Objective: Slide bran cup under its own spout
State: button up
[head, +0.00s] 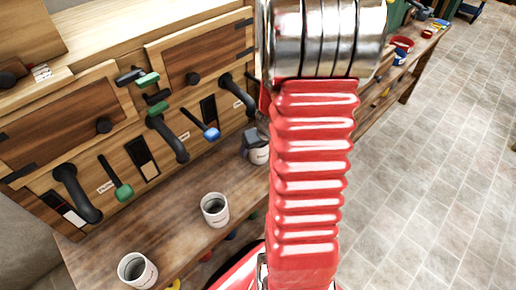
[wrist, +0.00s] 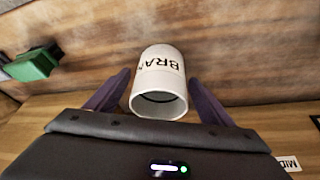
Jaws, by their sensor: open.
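A white cup marked BRAN (wrist: 160,72) lies between the two fingers of my gripper (wrist: 159,78) in the wrist view. The fingers are spread, one on each side; contact is unclear. In the head view, my gripper (head: 251,138) is mostly hidden by my red arm, beside a white cup (head: 259,154) that appears to be the same one. Three black curved spouts come from the wooden cabinet: left (head: 75,195), middle (head: 168,140) and right (head: 238,95). I cannot read which spout is for bran.
Two more white cups stand on the wooden bench, one in the middle (head: 215,209) and one at front left (head: 138,271). Green levers (head: 123,192) and a blue-tipped lever (head: 211,133) stick out from the cabinet. A red-and-blue container (head: 401,49) stands farther back. Tiled floor is open at right.

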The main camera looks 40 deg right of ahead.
jog(key=shift+w+d+f, duration=0.1)
jog(key=shift+w+f, duration=0.1)
jog(key=shift+f, duration=0.4)
jog(key=shift+c, duration=0.5)
jog(key=c, duration=1.2)
jog(key=shift+o, duration=0.2)
jog(key=shift+w, duration=0.1)
jog(key=shift+w, duration=1.5)
jog(key=o, duration=1.3)
jog(key=shift+c, duration=0.2)
